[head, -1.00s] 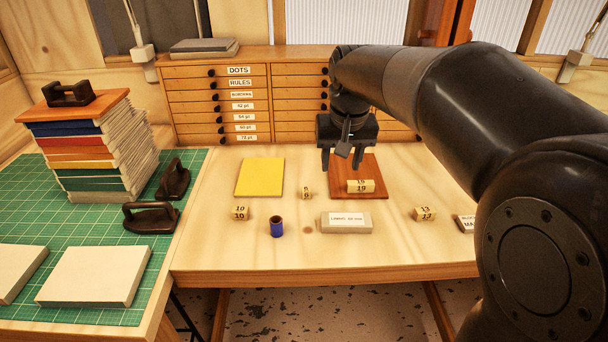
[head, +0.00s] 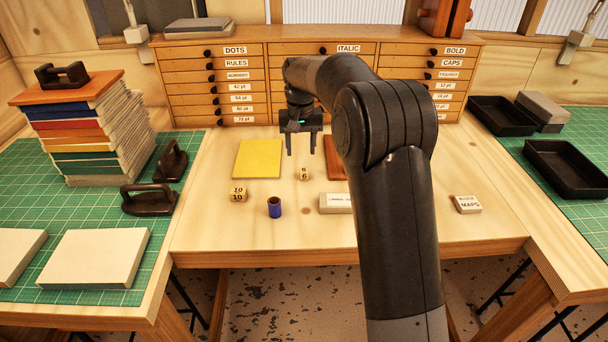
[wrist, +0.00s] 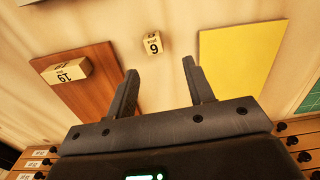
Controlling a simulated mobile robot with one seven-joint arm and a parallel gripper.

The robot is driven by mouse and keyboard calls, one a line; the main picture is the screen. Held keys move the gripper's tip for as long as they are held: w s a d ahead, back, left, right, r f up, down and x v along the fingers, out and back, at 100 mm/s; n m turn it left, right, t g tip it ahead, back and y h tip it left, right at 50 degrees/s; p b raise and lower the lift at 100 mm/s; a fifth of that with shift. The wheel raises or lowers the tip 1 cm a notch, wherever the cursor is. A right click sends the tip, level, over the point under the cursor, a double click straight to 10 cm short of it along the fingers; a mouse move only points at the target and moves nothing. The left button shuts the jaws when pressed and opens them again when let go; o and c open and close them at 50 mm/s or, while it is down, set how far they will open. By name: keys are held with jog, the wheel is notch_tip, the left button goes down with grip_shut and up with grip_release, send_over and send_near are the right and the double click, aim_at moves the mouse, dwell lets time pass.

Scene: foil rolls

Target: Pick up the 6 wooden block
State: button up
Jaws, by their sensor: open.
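The 6 wooden block (head: 304,174) is a small pale cube with a dark 6 on it. It stands on the table between the yellow pad and the reddish-brown board. It also shows in the wrist view (wrist: 152,43), upper middle, beyond the gap between the fingertips. My gripper (head: 301,152) is open and empty, above the table and behind the block in the head view. Its two fingers also show in the wrist view (wrist: 160,68), apart from the block.
A yellow pad (head: 258,159) lies left of the block, a brown board (head: 334,160) right. The 19 block (wrist: 67,71) rests on the board. A 10 block (head: 238,193), blue cylinder (head: 275,207) and labelled grey block (head: 335,203) are nearer. Drawers (head: 225,90) stand behind.

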aim_at(304, 170)
notch_tip(304, 170, down, 2)
jog(key=shift+f, duration=0.15)
jog(key=f, duration=0.3)
jog(key=d+f, duration=0.1)
jog(key=f, duration=0.1)
jog(key=shift+s+f, duration=0.3)
jog(key=c, duration=1)
jog(key=shift+c, duration=0.2)
jog(key=shift+r, duration=0.1)
